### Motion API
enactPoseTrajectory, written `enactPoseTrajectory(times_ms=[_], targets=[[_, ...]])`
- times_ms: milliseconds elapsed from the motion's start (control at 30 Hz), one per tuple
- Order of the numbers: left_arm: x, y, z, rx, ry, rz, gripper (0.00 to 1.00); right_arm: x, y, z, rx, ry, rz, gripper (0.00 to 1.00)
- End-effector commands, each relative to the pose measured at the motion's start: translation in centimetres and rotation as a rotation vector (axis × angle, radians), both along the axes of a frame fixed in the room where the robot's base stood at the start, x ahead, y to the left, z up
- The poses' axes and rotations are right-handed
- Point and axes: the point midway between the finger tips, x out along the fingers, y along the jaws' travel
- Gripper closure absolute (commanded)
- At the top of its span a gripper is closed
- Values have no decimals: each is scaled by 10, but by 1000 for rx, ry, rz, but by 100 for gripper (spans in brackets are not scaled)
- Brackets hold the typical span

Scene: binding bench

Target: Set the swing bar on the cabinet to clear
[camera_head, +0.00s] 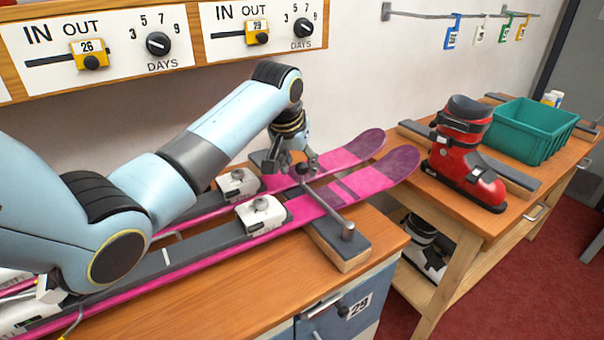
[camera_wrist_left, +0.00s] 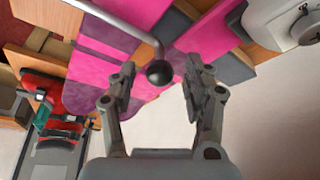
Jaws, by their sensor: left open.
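The swing bar (camera_head: 325,207) is a grey metal rod over the two pink skis (camera_head: 360,183), on the bench top of the cabinet (camera_head: 372,288) numbered 29. Its near end meets a short upright post (camera_head: 348,231) on a dark-topped wooden block. Its other end, by my left gripper, carries a round black knob (camera_wrist_left: 159,73), clear in the wrist view. My left gripper (camera_head: 303,167) is open at that end. In the wrist view its fingers (camera_wrist_left: 161,85) stand on either side of the knob, apart from it. My right gripper is in neither view.
White bindings (camera_head: 262,214) sit on the skis beside the bar. Wall panels (camera_head: 110,55) with dials and sliders are behind my arm. A red boot (camera_head: 465,150) and a teal crate (camera_head: 530,130) stand on the right-hand bench, across a gap.

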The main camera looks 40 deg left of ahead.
Motion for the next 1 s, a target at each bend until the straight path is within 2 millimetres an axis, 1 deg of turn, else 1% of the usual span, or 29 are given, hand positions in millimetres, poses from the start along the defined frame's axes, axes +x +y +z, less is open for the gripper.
enactPoseTrajectory(times_ms=[33,100,233,400,600,667,833,1000], targets=[[3,0,-9,0,2,0,50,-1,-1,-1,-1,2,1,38],[7,1,-20,0,2,-1,50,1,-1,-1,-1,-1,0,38],[14,3,-34,0,0,0,50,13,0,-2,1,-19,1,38],[16,3,-40,1,-1,-1,50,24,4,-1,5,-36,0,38],[16,3,-40,1,-1,-1,50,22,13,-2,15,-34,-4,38],[16,3,-40,1,-1,-1,56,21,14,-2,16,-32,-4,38],[16,3,-40,1,-1,-1,78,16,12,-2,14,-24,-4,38],[16,3,-40,1,-1,-1,100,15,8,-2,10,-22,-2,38]])
